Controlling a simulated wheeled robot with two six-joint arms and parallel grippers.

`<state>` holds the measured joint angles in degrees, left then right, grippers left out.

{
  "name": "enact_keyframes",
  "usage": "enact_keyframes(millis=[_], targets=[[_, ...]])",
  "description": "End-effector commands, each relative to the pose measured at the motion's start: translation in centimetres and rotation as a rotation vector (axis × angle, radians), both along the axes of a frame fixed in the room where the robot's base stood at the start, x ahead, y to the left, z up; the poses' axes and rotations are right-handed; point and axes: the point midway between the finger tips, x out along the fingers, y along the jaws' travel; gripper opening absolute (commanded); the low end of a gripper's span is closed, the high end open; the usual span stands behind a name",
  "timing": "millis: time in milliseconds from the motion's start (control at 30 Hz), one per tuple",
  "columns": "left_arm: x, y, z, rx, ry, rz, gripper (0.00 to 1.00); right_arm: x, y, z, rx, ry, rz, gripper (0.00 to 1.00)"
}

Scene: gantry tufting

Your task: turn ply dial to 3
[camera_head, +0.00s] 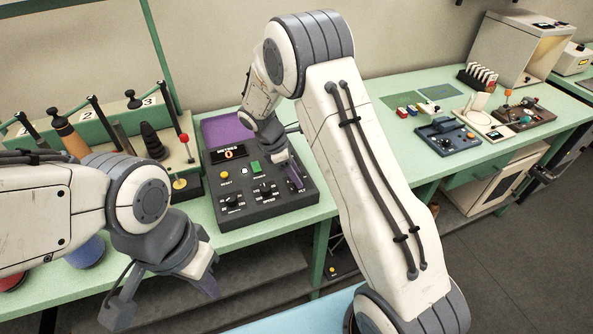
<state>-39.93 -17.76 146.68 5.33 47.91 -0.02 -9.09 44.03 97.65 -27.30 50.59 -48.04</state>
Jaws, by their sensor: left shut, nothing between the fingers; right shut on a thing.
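The dark control box (262,202) sits on the green bench, with a small display reading a red 0. Its PLY label shows at the right end of the panel, beside the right gripper. My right gripper (296,180) reaches down onto that right end and is shut on the ply dial. The fingers hide the dial, so its pointer and setting cannot be read. Two other black dials (232,201) sit along the front of the panel. My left gripper (207,284) is shut and empty, low in front of the bench, apart from the box.
A rack with numbered posts (150,99) and dark cones stands left of the box. A red-knobbed lever (184,138) is close to the box's left side. A blue device (447,137) and other devices stand farther right on the bench.

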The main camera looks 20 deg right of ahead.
Motion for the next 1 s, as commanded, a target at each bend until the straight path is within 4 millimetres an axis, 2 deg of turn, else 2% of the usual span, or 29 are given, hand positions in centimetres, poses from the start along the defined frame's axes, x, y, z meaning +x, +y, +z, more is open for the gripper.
enact_keyframes(millis=[400, 1000], targets=[[0.0, 0.0, 1.7, 0.000, 0.000, 0.001, 0.00, 0.3, -0.2, 0.2, -0.001, -0.001, -0.398, 0.00], [0.0, 0.0, 2.5, 0.000, 0.000, 0.001, 0.00, 0.5, -0.5, 0.1, 0.001, -0.003, -0.968, 0.00]])
